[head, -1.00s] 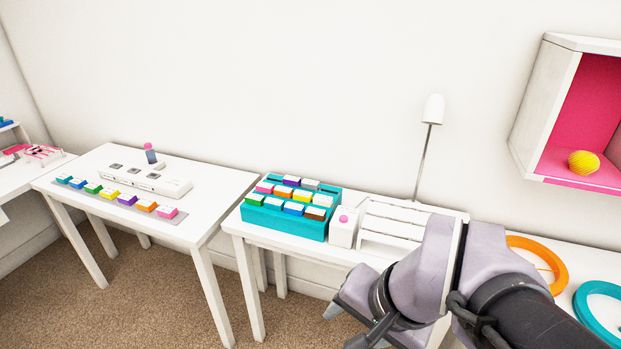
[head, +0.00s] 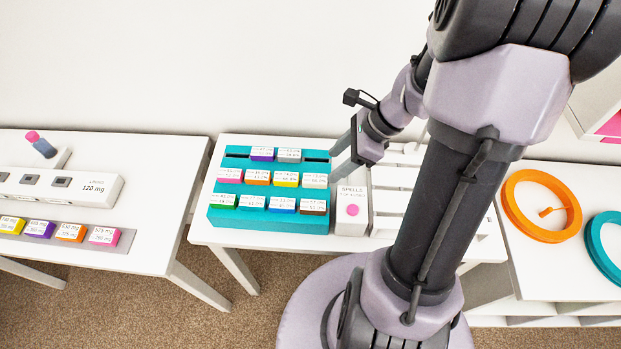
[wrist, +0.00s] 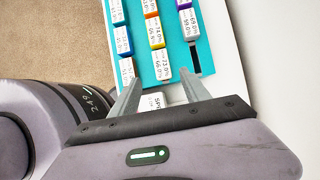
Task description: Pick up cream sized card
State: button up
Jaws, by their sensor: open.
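The cream card (head: 315,181) stands at the right end of the middle row in the teal card holder (head: 266,223). In the wrist view it shows as a pale, white-topped card (wrist: 161,65), with the yellow card (wrist: 156,33) just beyond it. My gripper (head: 337,160) is open and empty, close to the right edge of the holder. In the wrist view the fingertips (wrist: 158,80) lie on either side of the cream card's line, just short of it. I cannot tell their height above it.
A white box marked SPELLS with a pink button (head: 351,209) stands right of the holder. An empty slot (head: 316,156) lies behind the cream card. A slatted white rack (head: 390,200) is right of the box. Another table with colored cards (head: 70,232) stands left.

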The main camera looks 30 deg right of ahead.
aim_at(316, 179)
jog(key=b+x, duration=0.4)
jog(key=x, duration=0.4)
jog(key=shift+w+f, duration=0.2)
jog(key=shift+f, duration=0.1)
jog(key=shift+r, duration=0.15)
grip_shut()
